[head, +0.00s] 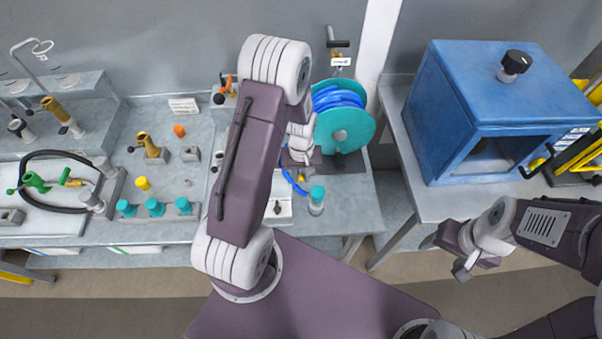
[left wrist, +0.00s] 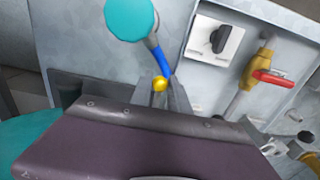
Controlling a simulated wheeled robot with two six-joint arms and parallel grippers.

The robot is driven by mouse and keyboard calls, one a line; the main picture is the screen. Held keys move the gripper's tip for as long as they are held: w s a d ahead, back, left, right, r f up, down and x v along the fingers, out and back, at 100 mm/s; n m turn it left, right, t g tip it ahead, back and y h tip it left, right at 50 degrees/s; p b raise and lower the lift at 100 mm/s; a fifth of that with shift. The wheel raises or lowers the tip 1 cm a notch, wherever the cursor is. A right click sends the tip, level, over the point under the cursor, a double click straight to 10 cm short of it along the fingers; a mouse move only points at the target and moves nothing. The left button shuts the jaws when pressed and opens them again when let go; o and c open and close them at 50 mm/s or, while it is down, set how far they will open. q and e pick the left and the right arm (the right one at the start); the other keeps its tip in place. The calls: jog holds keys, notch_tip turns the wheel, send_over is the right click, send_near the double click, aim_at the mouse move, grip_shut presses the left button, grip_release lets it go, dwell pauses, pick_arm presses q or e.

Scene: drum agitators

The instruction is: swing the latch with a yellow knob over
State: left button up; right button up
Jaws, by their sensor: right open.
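The latch is a blue lever with a round yellow knob. In the left wrist view the yellow knob (left wrist: 159,84) sits at the end of the blue lever (left wrist: 161,62), between the grey fingers of my left gripper (left wrist: 165,92). Whether the fingers press on the knob cannot be told. In the head view the blue lever (head: 292,182) slants on the bench just in front of my left gripper (head: 301,157), whose fingers are mostly hidden. My right gripper (head: 462,267) is open and empty, low at the right, away from the latch.
A teal-capped post (head: 316,202) stands close to the latch and a white plate with a black knob (head: 279,212) lies to its left. A teal reel with blue hose (head: 350,128) stands behind. A blue box (head: 440,130) is on the right-hand table.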

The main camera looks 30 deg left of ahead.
pick_arm(q)
grip_shut()
jog(key=shift+d+r+p, duration=0.1)
jog(key=shift+r+p, duration=0.65)
jog(key=shift+r, duration=0.05)
jog(key=shift+s+d+r+p, duration=0.1)
jog(key=shift+s+r+p, duration=0.15)
jog(key=shift+r+p, duration=0.25)
jog(key=shift+r, duration=0.15)
